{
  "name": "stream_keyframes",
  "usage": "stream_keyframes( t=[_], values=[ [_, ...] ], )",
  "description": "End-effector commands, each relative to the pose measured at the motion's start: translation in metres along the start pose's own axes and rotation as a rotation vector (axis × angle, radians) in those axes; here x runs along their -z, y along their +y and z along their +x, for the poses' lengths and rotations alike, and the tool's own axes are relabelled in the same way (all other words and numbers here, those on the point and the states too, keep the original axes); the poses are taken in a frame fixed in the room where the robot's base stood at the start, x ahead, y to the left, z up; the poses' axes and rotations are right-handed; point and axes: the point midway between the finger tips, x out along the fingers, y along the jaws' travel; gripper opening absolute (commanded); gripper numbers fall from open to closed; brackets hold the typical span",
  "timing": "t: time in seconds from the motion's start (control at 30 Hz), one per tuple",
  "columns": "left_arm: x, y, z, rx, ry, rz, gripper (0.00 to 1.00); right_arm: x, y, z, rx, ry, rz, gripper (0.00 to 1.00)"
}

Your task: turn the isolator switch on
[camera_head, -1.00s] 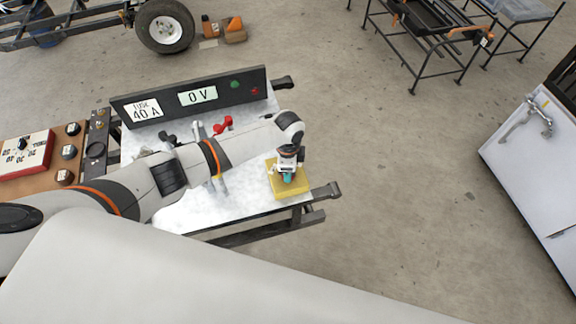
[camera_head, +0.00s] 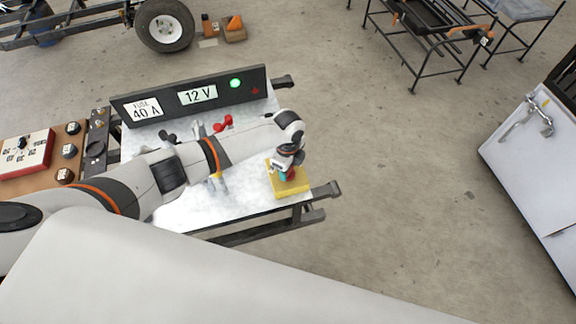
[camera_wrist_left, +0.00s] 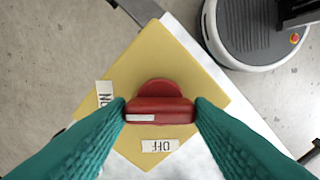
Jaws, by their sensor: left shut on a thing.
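The isolator switch is a yellow box (camera_head: 292,187) on the front right of the white bench top. In the left wrist view its red knob (camera_wrist_left: 160,106) sits on the yellow face (camera_wrist_left: 185,80). My left gripper (camera_head: 284,173) is over the box. Its teal fingers (camera_wrist_left: 160,111) are shut on the red knob, one at each end of the handle. A white strip marks the handle's left end, on the side of the ON label (camera_wrist_left: 104,95). The OFF label (camera_wrist_left: 160,146) lies below the knob. The right gripper is in neither view.
A dark panel (camera_head: 226,91) at the bench's back reads 12 V and FUSE 40 A, with its green lamp (camera_head: 235,83) lit. Red (camera_head: 222,124) and black clamps lie behind my arm. A brown board with a red-and-white meter (camera_head: 25,153) stands left.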

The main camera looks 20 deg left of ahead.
Motion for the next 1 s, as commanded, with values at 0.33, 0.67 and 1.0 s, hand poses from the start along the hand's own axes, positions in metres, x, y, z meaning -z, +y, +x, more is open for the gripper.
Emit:
stream_keyframes(
  t=[0.33, 0.67, 1.0],
  values=[
    [0.000, 0.001, -0.001, -0.002, 0.001, 0.004, 0.62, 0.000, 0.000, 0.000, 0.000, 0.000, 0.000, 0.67],
    [0.000, 0.000, -0.001, -0.001, 0.001, 0.002, 0.69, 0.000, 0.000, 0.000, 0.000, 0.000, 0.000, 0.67],
    [0.001, 0.001, -0.051, -0.006, 0.001, 0.003, 0.69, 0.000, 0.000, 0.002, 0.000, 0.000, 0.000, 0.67]
  ],
)
